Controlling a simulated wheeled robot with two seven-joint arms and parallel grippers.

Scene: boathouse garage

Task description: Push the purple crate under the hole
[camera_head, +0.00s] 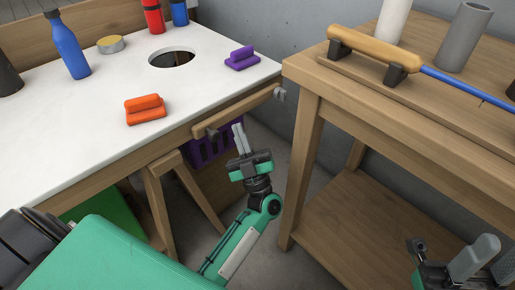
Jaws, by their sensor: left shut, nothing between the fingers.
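The purple crate (203,152) is under the white-topped table, seen in part behind the front rail and the table's leg. Slots show in its side. The round dark hole (172,59) is in the white table top, towards the back. My left gripper (239,136) is shut and empty, its fingers pointing up, just right of the crate and in front of the table's right edge. I cannot tell whether it touches the crate.
On the white table (60,128) are a blue bottle (67,47), an orange piece (145,109), a purple piece (242,58) and a round tin (111,44). A wooden bench (330,90) stands at right, with a narrow floor gap between. A green panel (110,215) is below left.

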